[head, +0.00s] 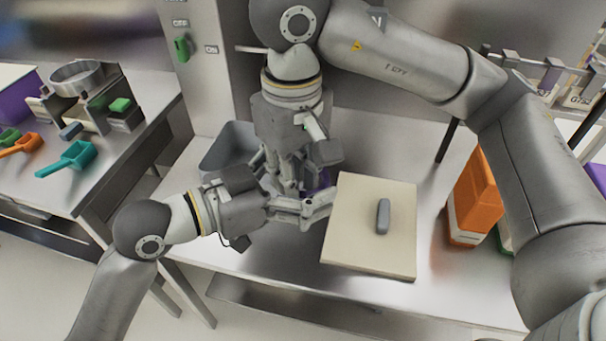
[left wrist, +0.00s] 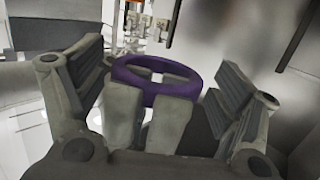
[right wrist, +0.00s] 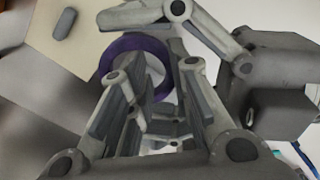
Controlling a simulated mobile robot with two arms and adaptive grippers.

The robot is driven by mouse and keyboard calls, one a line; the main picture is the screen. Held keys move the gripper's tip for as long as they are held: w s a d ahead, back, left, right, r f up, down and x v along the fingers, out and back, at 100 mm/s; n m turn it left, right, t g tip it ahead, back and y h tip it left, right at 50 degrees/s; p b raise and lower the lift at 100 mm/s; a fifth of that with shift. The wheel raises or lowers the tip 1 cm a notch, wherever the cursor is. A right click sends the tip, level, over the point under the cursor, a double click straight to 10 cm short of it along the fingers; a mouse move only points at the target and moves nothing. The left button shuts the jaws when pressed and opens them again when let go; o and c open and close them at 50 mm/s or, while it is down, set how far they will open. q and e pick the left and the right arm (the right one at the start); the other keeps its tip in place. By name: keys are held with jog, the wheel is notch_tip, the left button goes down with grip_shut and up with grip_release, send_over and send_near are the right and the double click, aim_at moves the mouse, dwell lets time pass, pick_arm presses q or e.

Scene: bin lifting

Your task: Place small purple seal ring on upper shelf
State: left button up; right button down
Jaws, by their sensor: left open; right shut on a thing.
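The purple seal ring (head: 320,178) is partly hidden by my grippers in the head view, above the steel bench. My right gripper (head: 292,188) points down and is shut on the ring. In the right wrist view the ring (right wrist: 130,43) shows beyond its fingers (right wrist: 160,110). My left gripper (head: 318,208) comes in from the left and is open near the ring. In the left wrist view the ring (left wrist: 128,76) appears between its spread fingers (left wrist: 158,85). I cannot tell whether these fingers touch it. The upper shelf is not clearly identifiable.
A beige board (head: 350,245) with a grey oblong piece (head: 383,216) lies right of the grippers. A grey bin (head: 228,150) stands behind them. An orange container (head: 473,195) is at right. A side table (head: 130,140) at left holds scoops.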

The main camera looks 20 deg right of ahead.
pick_arm(q)
jog(key=c, duration=1.1)
jog(key=shift+w, duration=0.1)
pick_arm(e)
jog(key=c, duration=1.3)
grip_release()
jog(key=shift+o, duration=0.2)
jog(key=shift+r, duration=0.1)
